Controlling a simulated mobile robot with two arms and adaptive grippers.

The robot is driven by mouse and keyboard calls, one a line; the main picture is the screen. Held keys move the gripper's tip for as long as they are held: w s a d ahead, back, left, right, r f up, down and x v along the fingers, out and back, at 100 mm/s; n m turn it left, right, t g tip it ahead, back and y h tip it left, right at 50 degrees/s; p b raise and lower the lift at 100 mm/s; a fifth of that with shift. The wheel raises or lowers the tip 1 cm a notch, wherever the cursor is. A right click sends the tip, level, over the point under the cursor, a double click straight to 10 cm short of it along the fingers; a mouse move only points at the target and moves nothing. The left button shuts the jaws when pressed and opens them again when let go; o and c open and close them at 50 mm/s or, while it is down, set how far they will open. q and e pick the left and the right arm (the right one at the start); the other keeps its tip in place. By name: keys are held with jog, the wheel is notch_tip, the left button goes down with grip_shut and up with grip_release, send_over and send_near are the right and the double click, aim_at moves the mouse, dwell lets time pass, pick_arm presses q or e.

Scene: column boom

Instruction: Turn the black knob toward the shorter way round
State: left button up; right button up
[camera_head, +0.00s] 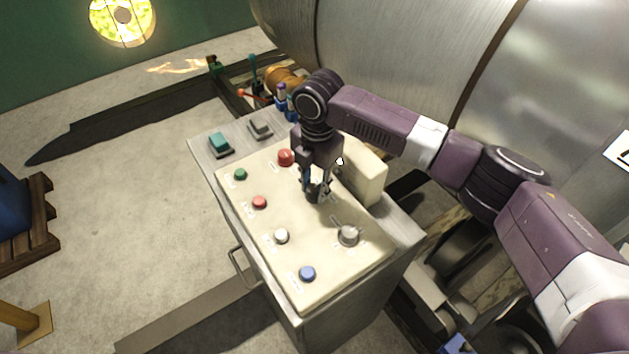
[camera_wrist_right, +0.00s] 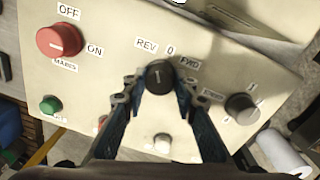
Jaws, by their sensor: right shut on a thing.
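The black knob (camera_wrist_right: 159,75) sits on the cream control panel (camera_wrist_right: 195,45), below the labels REV, 0 and FWD. A pale mark shows on its face; I cannot tell exactly which label it points to. My right gripper (camera_wrist_right: 160,80) is shut on the knob, one blue finger on each side. In the head view my right gripper (camera_head: 316,190) reaches down to the panel (camera_head: 325,255), and the fingers mostly hide the knob there. My left gripper is not in view.
A red OFF/ON knob (camera_head: 286,157) and a grey knob (camera_head: 349,235) flank the black knob. Green (camera_head: 240,174), red (camera_head: 259,202), white (camera_head: 281,236) and blue (camera_head: 307,273) buttons line the panel. A cream box (camera_head: 362,172) stands close beside my gripper.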

aim_at(316, 189)
jog(key=shift+n+p, duration=0.35)
jog(key=shift+n, duration=1.25)
jog(key=o, duration=1.2)
jog(key=shift+c, duration=0.2)
jog(key=shift+r, duration=0.1)
notch_tip(316, 189, up, 12)
jog(key=shift+d, duration=0.15)
jog(key=shift+s, duration=0.1)
